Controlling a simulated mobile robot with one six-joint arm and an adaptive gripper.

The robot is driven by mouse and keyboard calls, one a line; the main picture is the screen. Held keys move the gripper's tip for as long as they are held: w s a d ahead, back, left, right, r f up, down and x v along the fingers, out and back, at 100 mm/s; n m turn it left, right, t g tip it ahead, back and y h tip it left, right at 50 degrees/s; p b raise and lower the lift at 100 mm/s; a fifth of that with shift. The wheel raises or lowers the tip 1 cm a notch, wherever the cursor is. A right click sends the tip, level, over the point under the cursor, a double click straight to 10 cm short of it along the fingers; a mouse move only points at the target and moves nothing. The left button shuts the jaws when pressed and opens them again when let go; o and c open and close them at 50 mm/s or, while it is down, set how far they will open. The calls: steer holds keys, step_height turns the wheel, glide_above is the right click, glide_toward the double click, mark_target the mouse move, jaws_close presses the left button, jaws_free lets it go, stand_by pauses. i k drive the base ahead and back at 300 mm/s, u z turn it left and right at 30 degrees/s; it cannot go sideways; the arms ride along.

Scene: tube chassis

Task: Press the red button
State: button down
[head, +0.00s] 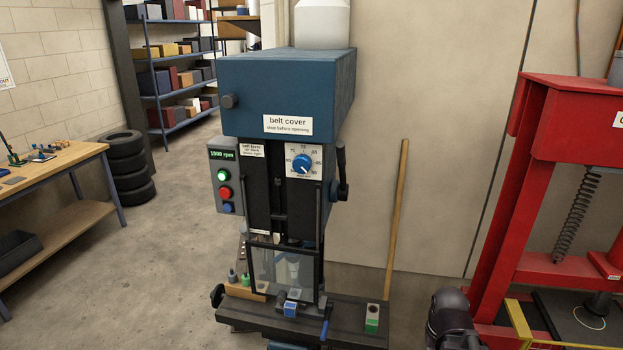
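The red button (225,192) is on a grey control panel (238,181) on the left side of a drill press. It sits between a green button (222,175) above and a blue button (227,208) below. A small display (222,155) above them shows an rpm figure in green. A dark rounded part at the bottom edge, right of the press, looks like a piece of my arm. My gripper's fingers do not show.
The drill press has a blue belt cover (285,90), a dial (302,163), a clear guard (283,268) and a dark table (345,315). A wooden pole (397,215) leans behind. A red press frame (500,240) stands right. Open floor (150,270) lies left, before a workbench (70,160).

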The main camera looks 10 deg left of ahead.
mark_target(225, 193)
steer(key=u, duration=0.7)
steer(key=k, duration=0.95)
steer(key=z, duration=0.1)
steer(key=i, duration=0.85)
